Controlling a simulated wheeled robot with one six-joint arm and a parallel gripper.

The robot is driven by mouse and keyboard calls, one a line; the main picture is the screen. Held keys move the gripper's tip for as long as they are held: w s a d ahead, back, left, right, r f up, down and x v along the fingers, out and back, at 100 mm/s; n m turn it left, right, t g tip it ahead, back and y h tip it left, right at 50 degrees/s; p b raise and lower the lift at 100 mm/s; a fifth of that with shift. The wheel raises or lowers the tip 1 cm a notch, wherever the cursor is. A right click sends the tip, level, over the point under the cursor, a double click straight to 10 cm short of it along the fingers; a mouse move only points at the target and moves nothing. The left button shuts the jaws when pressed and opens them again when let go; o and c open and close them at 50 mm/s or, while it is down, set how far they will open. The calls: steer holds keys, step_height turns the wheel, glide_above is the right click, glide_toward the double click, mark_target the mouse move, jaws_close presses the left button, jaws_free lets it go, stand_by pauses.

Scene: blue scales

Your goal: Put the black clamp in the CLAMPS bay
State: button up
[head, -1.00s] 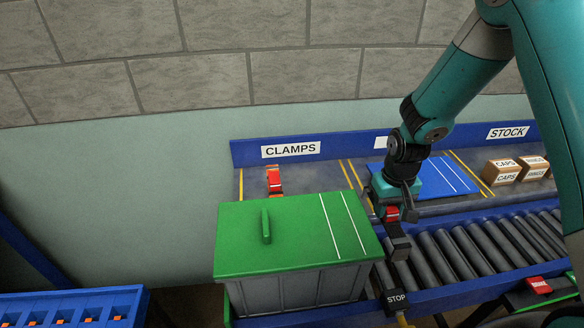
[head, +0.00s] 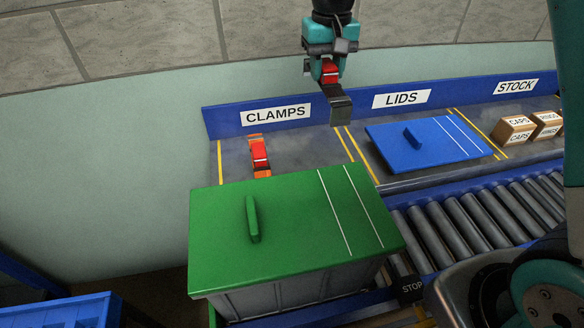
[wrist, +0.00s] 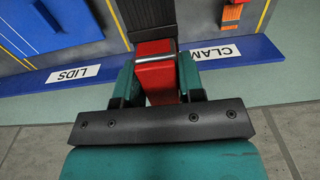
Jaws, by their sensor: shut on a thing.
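My gripper (head: 326,70) is shut on the black clamp (head: 339,104), which has a red block between the fingers and a black end hanging below. In the wrist view the two teal fingers (wrist: 157,80) press on the red part, and the clamp's black bar (wrist: 148,18) runs out past the top edge. The clamp is held up in front of the blue back wall, between the CLAMPS and LIDS labels in the picture. The CLAMPS bay (head: 305,153) is a grey strip between yellow lines. An orange-and-red clamp (head: 260,154) lies in its left half.
A green-lidded grey bin (head: 290,230) stands in front of the CLAMPS bay. A blue lid (head: 420,140) with a handle lies in the LIDS bay. Cardboard boxes (head: 517,130) sit under STOCK. Rollers (head: 450,225) run along the right. The CLAMPS bay's right half looks clear.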

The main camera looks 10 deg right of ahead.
step_height(320, 180, down, 20)
steer(key=shift+a+r+p, duration=0.1)
steer(key=shift+r+p, duration=0.15)
steer(key=shift+p, duration=0.9)
steer(key=shift+f, duration=0.15)
steer(key=o, duration=1)
